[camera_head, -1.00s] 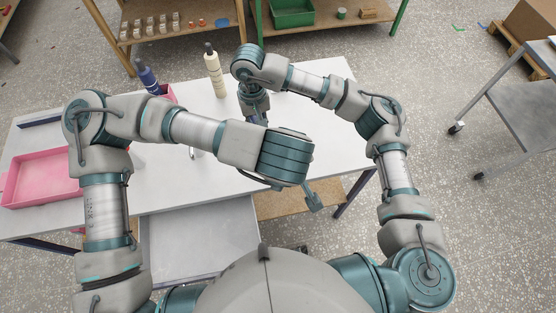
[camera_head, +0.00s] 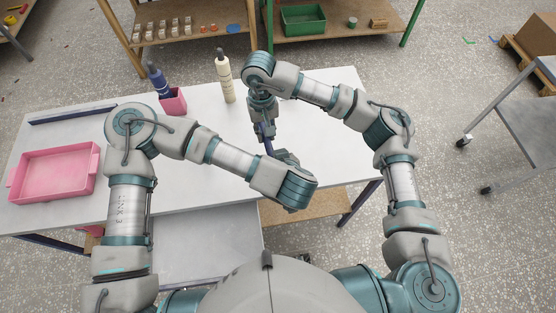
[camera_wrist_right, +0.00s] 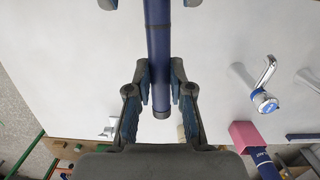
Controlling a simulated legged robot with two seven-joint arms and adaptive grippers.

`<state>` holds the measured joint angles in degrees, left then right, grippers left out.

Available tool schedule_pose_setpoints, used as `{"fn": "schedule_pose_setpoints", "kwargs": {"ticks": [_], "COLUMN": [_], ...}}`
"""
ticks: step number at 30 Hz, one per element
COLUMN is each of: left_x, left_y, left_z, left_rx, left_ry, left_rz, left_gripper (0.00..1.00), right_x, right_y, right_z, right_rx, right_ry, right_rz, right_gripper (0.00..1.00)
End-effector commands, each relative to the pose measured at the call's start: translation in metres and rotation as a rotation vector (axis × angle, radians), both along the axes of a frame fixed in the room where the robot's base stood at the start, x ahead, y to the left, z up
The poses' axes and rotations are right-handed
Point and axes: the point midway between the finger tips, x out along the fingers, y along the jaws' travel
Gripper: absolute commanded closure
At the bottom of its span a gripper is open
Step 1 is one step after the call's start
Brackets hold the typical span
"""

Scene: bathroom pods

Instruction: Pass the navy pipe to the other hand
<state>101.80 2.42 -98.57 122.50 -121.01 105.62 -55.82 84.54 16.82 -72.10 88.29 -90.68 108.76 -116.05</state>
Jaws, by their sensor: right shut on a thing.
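The navy pipe (camera_head: 267,144) is held over the table by my right gripper (camera_head: 264,129). In the right wrist view the pipe (camera_wrist_right: 158,45) runs up between the fingers of my right gripper (camera_wrist_right: 161,80), which are shut on it near one end. My left gripper (camera_head: 286,158) is at the other end of the pipe in the head view, its fingers partly hidden by its wrist. At the top edge of the right wrist view, its two fingertips (camera_wrist_right: 150,4) stand wide apart on either side of the pipe, not touching it.
A chrome tap (camera_wrist_right: 265,85) shows in the right wrist view. Shelves stand behind.

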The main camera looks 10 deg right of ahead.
Motion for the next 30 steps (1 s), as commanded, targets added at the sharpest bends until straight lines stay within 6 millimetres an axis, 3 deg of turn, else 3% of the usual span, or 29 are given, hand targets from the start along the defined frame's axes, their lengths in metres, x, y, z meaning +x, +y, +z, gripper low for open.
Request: {"fn": "schedule_pose_setpoints", "kwargs": {"ticks": [12,14,18,22,23,25,26,30], "left_x": [0.0072,0.0071,0.0071,0.0071,0.0071,0.0070,0.0070,0.0070], "left_y": [0.0014,0.0014,0.0011,0.0005,0.0004,0.0003,0.0004,0.0007], "left_z": [-0.0070,-0.0069,-0.0068,-0.0067,-0.0066,-0.0066,-0.0066,-0.0067], "left_rx": [-0.001,-0.001,-0.001,-0.002,-0.002,-0.003,-0.002,-0.001], "left_ry": [0.000,0.000,0.000,0.000,0.000,0.000,0.000,0.000], "left_rz": [-0.001,-0.001,-0.001,-0.002,-0.002,-0.003,-0.002,-0.001], "left_gripper": [0.49,0.61,0.96,1.00,1.00,1.00,1.00,1.00], "right_x": [0.0001,0.0001,0.0001,-0.0002,-0.0003,-0.0003,-0.0003,-0.0002], "right_y": [0.0003,0.0003,0.0003,0.0010,0.0011,0.0011,0.0010,0.0006], "right_z": [0.0002,0.0002,0.0002,0.0003,0.0003,0.0003,0.0003,0.0002], "right_rx": [0.000,0.000,0.001,0.002,0.002,0.002,0.002,0.001], "right_ry": [0.000,0.000,0.000,0.000,0.000,0.000,0.000,0.000], "right_rz": [0.000,0.000,0.000,0.001,0.002,0.002,0.002,0.001], "right_gripper": [1.00,1.00,1.00,1.00,0.72,0.54,0.50,0.50]}}
